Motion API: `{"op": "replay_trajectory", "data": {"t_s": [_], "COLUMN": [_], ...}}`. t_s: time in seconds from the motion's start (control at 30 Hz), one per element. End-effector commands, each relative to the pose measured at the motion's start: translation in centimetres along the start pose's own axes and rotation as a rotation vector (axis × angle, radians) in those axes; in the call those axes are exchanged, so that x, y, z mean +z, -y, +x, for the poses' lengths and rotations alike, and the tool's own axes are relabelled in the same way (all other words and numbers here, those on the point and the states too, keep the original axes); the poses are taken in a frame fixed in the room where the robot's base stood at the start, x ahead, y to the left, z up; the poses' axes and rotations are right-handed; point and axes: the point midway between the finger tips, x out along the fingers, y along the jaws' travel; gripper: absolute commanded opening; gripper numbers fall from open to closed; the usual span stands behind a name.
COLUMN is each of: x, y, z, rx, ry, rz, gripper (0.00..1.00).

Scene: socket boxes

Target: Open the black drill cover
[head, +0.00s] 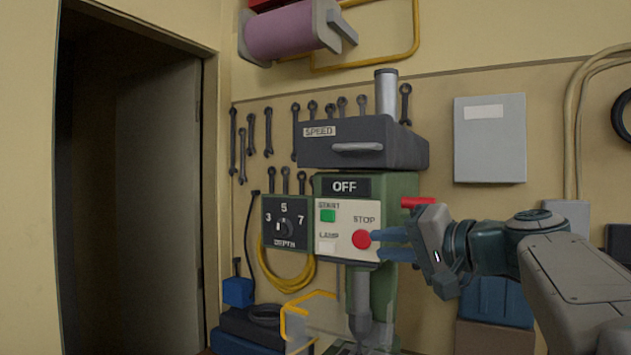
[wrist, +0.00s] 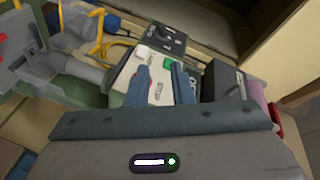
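The black drill cover (head: 400,150), a dark box marked SPEED, sits level and shut on top of the green drill press (head: 408,188). Its grey bar handle (head: 357,146) is on the front face. My gripper (head: 375,243) is in front of the control panel, below and slightly right of the handle, near the red STOP button (head: 361,239). In the wrist view, the two blue fingers of my gripper (wrist: 160,88) are apart with nothing held between them. The cover (wrist: 218,80) shows to the right of the fingers, partly hidden by the gripper body.
The white control panel (head: 335,215) has a green START button (head: 328,216). A black DEPTH dial (head: 284,226) stands left of it. A yellow guard (head: 305,305) is below. Wrenches hang on the wall, and a grey wall box (head: 490,140) is at right.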

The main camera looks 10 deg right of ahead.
Motion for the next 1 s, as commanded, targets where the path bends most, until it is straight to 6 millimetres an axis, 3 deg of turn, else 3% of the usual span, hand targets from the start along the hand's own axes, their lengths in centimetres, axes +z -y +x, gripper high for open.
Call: {"op": "replay_trajectory", "data": {"t_s": [0.03,0.2,0.4,0.57,1.0], "x": [-2.5,-6.7,-8.2,-8.6,-10.0], "y": [2.6,8.1,10.3,11.2,13.8], "z": [-1.1,-4.0,-4.9,-2.9,5.5], "rx": [-0.065,-0.233,-0.3,-0.301,-0.299], "ry": [-0.045,-0.136,-0.169,-0.167,-0.169], "rz": [-0.013,-0.06,-0.081,-0.081,-0.078], "gripper": [0.21,0.21,0.21,0.21,0.21]}}
